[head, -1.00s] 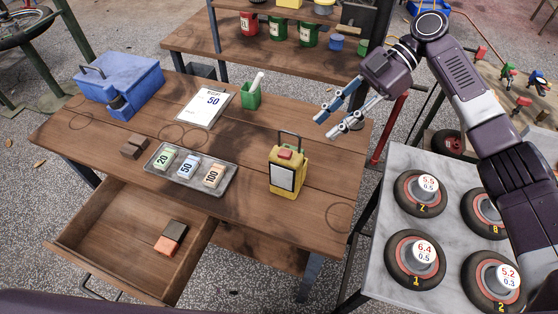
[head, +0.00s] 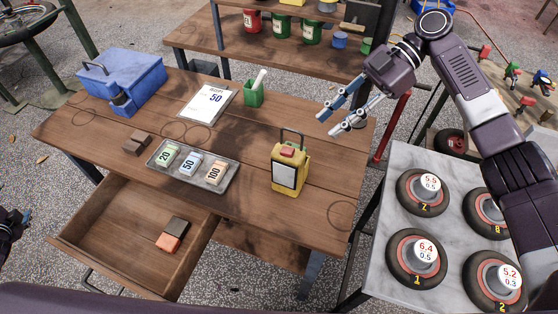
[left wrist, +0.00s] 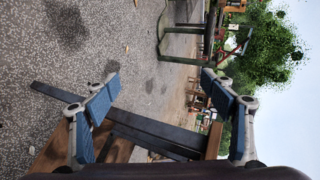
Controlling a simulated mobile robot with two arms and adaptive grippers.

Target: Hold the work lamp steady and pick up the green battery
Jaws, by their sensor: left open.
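The work lamp (head: 284,177), a yellow box with a dark handle and a red top button, stands upright on the wooden table. The green battery (head: 168,156), marked 20, lies in a grey tray (head: 205,184) left of the lamp. My right gripper (head: 328,125) is open and empty, above and right of the lamp, apart from it. My left gripper is only partly seen at the left edge of the head view, well away from the battery. In the left wrist view my left gripper (left wrist: 161,77) is open with nothing between its fingers.
A blue battery (head: 191,164) and an orange one (head: 215,172) share the tray. A blue toolbox (head: 135,78), a sheet marked 50 (head: 209,100) and a green holder (head: 253,95) stand behind. An open drawer (head: 125,235) juts out in front. Wheels rest on a marble table (head: 385,190).

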